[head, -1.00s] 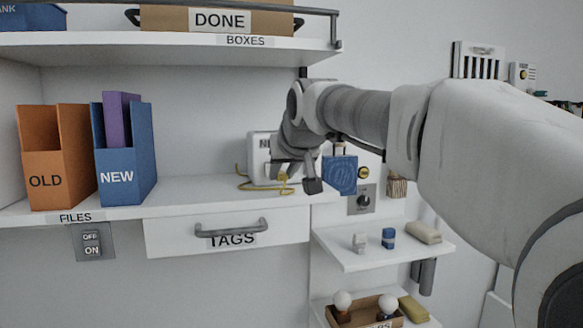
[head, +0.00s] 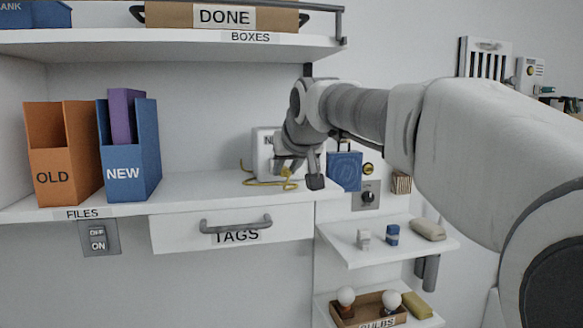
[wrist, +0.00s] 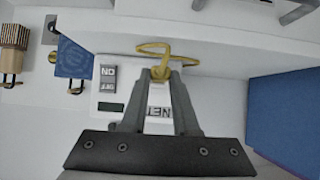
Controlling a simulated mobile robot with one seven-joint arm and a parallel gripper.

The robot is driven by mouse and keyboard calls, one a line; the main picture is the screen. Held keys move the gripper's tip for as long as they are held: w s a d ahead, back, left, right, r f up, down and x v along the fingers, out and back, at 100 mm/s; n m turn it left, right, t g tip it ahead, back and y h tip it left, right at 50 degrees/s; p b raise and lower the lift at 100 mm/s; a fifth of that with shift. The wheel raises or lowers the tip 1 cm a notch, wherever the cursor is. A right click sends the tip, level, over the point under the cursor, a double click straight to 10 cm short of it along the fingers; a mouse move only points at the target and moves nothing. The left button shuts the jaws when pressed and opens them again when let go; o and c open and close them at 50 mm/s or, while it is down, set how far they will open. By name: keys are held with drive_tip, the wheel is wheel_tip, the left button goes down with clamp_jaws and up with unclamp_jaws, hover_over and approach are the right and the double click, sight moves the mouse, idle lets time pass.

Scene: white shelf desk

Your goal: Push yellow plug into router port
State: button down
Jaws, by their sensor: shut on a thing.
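The router is a white box (head: 264,146) on the shelf desk, partly hidden behind my gripper in the head view. In the wrist view its white face (wrist: 133,72) carries labels and a dark green strip. My gripper (wrist: 161,80) is shut on the yellow plug (wrist: 159,72), in front of the router. The yellow cable (wrist: 150,47) loops from the plug; in the head view the cable (head: 262,183) lies on the shelf by the router. The port is hidden, so I cannot tell whether the plug is inside it.
A blue file box (head: 133,170) and an orange one (head: 62,185) stand at the left. A blue box-like thing (head: 345,172) hangs right of the router. The TAGS drawer (head: 175,233) is below. An upper shelf (head: 180,46) overhangs the desk.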

drive_tip(key=shift+w+a+p, duration=0.2)
drive_tip(key=shift+w+p, duration=0.3)
drive_tip(key=shift+w, duration=0.25)
drive_tip(key=shift+w+a+p, duration=0.2)
drive_tip(key=shift+w+p, duration=0.25)
drive_tip(key=shift+w, duration=0.25)
idle(0.5)
drive_tip(key=c, duration=0.6)
unclamp_jaws()
drive_tip(key=b+v, duration=0.2)
drive_tip(key=v, duration=1.5)
drive_tip(key=shift+s, duration=0.25)
drive_tip(key=shift+d, duration=0.15)
drive_tip(key=s+d+f+m+g+h, duration=0.1)
drive_tip(key=s+d+f, duration=0.3)
drive_tip(key=s+f, duration=0.3)
drive_tip(key=s+d+f+m+g+h, duration=0.1)
drive_tip(key=s+d+f, duration=0.4)
drive_tip(key=f, duration=0.9)
drive_tip(key=s+d+f+m+g+h, duration=0.1)
drive_tip(key=s+d+f+g, duration=0.2)
drive_tip(key=s+f, duration=0.7)
drive_tip(key=shift+s+d+f, duration=0.2)
drive_tip(key=shift+d+f, duration=0.5)
drive_tip(key=shift+f, duration=0.05)
